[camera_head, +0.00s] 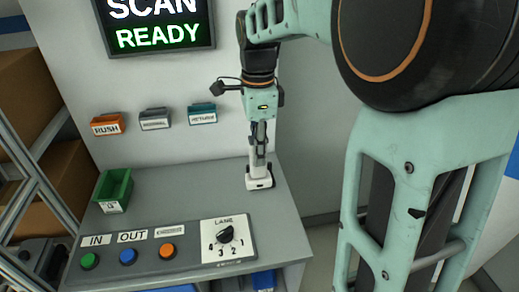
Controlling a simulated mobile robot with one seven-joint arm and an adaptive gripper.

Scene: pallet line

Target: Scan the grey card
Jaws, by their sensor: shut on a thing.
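A grey card or card holder (155,119) is on the white wall, between an orange one marked RUSH (107,124) and a teal one (202,113). The print on the grey one is too small to read surely. My gripper (259,150) points down over the right part of the grey counter and is shut on a white device (259,178), which looks like a hand scanner. The device is upright, close to the counter top; I cannot tell whether it touches. The grey card is to the left of my gripper and higher in the picture. A screen (157,24) reads SCAN READY.
The counter (190,190) is clear in the middle. A green bin (114,188) stands at its left. A front panel has green, blue and orange buttons (167,251) and a LANE dial (226,235). A shelf with boxes (30,90) stands at the left.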

